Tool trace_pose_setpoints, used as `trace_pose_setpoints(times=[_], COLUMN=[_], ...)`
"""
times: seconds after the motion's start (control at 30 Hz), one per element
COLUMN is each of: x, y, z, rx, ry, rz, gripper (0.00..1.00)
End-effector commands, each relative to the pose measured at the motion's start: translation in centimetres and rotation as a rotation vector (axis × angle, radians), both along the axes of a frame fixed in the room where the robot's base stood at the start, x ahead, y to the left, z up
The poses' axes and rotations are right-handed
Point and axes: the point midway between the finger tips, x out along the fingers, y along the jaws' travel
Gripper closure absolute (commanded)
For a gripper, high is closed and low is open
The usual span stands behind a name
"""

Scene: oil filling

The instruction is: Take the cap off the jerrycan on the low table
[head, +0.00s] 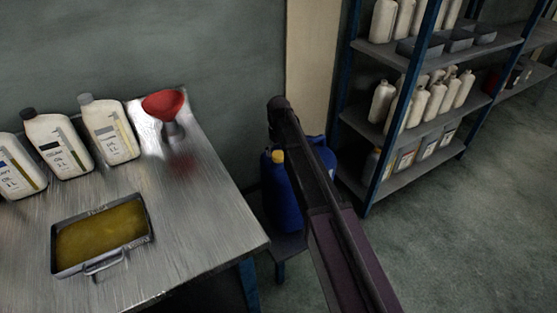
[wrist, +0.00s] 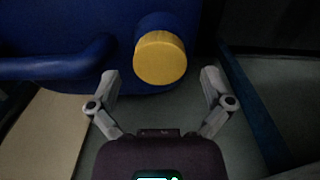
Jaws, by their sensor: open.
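The jerrycan (head: 280,200) is blue and stands on the low table (head: 287,243), partly hidden behind my arm. Its yellow cap (head: 278,156) shows at the top left of the can. In the wrist view the yellow cap (wrist: 160,58) sits on the blue neck of the jerrycan (wrist: 90,25), with the can's handle to the left. My gripper (wrist: 159,78) is open and empty. Its two fingers are spread to the left and right just below the cap in that picture. I cannot tell whether either finger touches it. In the head view my gripper's fingers are hidden.
A metal workbench (head: 200,230) on the left holds several oil bottles (head: 108,130), a red funnel (head: 163,103) and a tray of oil (head: 53,262). A blue-framed shelf (head: 395,178) with white bottles stands close right of the jerrycan. The floor at right is clear.

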Motion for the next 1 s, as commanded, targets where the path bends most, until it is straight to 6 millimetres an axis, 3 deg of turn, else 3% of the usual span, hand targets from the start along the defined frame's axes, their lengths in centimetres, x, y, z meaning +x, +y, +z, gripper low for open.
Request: trace_pose_setpoints(times=[0.2,0.87,1.0], x=[-0.02,-0.02,-0.02], y=[0.00,0.00,0.00], z=[-1.39,-1.43,-1.43], rx=[0.000,0.000,0.000], ry=[0.000,0.000,0.000], rz=[0.000,0.000,0.000], gripper=[0.00,0.00,0.27])
